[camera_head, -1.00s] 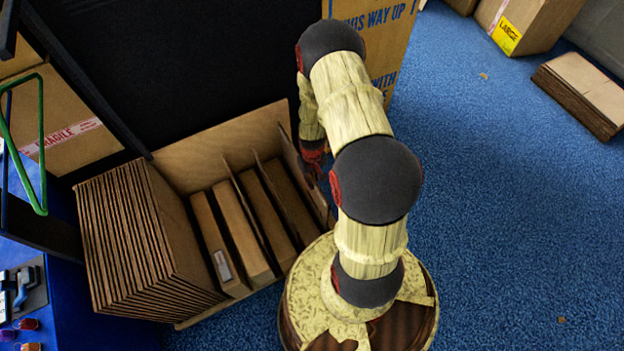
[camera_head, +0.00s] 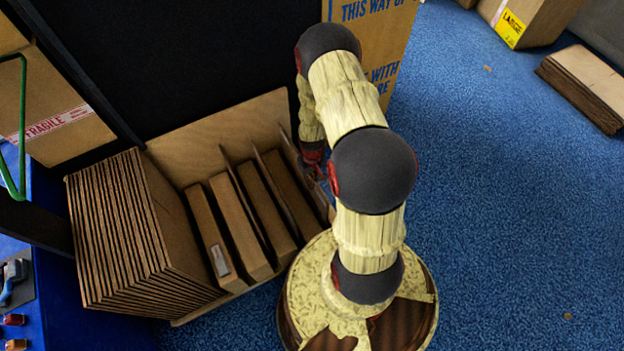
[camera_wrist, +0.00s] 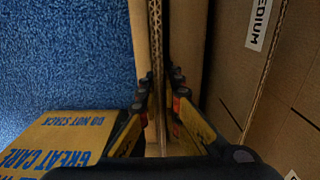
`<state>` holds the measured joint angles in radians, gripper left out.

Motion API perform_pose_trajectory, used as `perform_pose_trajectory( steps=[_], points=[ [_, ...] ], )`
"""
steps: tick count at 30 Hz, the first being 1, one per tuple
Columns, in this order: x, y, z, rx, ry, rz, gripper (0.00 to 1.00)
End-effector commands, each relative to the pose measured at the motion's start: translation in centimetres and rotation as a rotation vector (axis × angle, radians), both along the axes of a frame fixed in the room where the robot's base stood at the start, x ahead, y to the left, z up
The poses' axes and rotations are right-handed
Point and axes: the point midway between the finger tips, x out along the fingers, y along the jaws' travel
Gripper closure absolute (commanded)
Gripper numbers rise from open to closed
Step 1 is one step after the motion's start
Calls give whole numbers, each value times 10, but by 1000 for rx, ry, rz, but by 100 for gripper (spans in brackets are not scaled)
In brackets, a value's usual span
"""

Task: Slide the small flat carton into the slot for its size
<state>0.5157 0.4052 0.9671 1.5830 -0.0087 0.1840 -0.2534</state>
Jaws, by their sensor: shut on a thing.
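My gripper (camera_wrist: 158,115) is shut on a thin upright brown board, the small flat carton (camera_wrist: 155,45), seen nearly edge-on in the wrist view. Its lower end lies between the fingers. In the head view my gripper (camera_head: 316,172) is at the right end of the slotted rack (camera_head: 215,138), partly behind my arm, and the held carton cannot be made out clearly. The rack has thin upright dividers (camera_head: 240,180) with flat cartons (camera_head: 265,205) standing between them. I cannot tell whether the held carton is inside a slot.
A thick stack of large flat cartons (camera_head: 125,230) stands at the rack's left. A panel with a MEDIUM label (camera_wrist: 258,25) is right of my gripper. A printed box (camera_head: 375,50) stands behind. The blue floor (camera_head: 500,200) at right is mostly clear.

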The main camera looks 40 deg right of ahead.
Motion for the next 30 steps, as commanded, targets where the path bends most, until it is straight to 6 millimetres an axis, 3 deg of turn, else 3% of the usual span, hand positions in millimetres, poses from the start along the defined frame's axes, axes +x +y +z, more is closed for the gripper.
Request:
perform_pose_trajectory(
  steps=[30],
  points=[
    [0,0,-72,0,0,0,100]
  ],
)
